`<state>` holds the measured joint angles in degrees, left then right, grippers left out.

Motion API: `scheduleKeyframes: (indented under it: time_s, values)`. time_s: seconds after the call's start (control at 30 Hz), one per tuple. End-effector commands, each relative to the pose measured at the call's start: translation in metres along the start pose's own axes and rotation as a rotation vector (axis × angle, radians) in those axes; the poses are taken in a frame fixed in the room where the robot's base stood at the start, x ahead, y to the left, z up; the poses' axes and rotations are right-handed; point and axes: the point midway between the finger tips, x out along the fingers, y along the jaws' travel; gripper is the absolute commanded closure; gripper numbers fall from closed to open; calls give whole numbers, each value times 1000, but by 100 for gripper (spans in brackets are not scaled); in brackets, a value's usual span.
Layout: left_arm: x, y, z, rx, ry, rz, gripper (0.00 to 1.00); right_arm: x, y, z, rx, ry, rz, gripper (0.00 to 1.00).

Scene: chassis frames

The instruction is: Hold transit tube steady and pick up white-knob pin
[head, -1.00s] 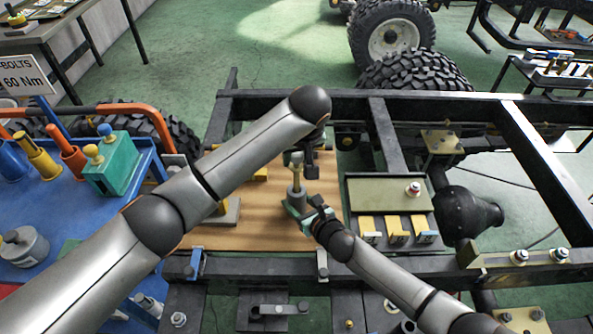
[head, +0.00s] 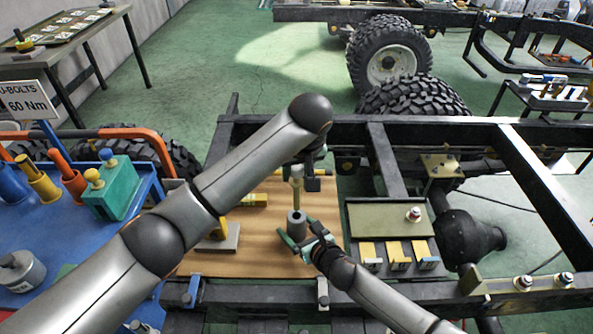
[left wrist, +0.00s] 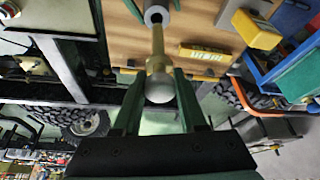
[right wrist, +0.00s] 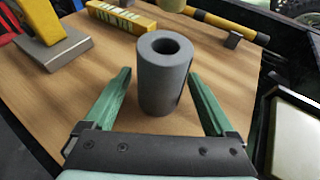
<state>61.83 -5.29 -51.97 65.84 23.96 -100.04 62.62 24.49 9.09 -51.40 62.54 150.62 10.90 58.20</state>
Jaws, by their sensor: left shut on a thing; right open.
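The white-knob pin has a brass shaft (head: 297,190) and a pale round knob (left wrist: 159,90). My left gripper (head: 308,178) is shut on the pin at its knob and holds it upright over the tube. The grey transit tube (head: 296,224) stands upright on the wooden board. Its bore looks empty in the right wrist view (right wrist: 164,85). My right gripper (right wrist: 163,98) is open, with one green finger on each side of the tube and visible gaps. The tube's top also shows in the left wrist view (left wrist: 157,13).
The wooden board (head: 250,262) also holds a yellow block (right wrist: 121,16), a grey plate with a yellow handle (right wrist: 58,42) and a lying yellow bar (right wrist: 212,21). A tray with yellow-topped blocks (head: 388,215) stands right. A blue cart (head: 60,225) with a teal holder stands left.

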Motion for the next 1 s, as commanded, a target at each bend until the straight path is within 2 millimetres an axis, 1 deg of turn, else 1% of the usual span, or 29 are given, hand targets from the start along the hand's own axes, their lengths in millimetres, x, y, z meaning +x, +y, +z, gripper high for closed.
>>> scheduleKeyframes:
  time_s: [0.2,0.37,1.0]
  values:
    - [0,0,0,0,1,1,100,-2,-1,0,-1,-1,-1,10]
    - [0,0,0,0,1,1,100,-14,-2,0,-2,-2,-2,10]
    - [0,0,0,0,1,1,100,-104,0,-1,0,1,0,10]
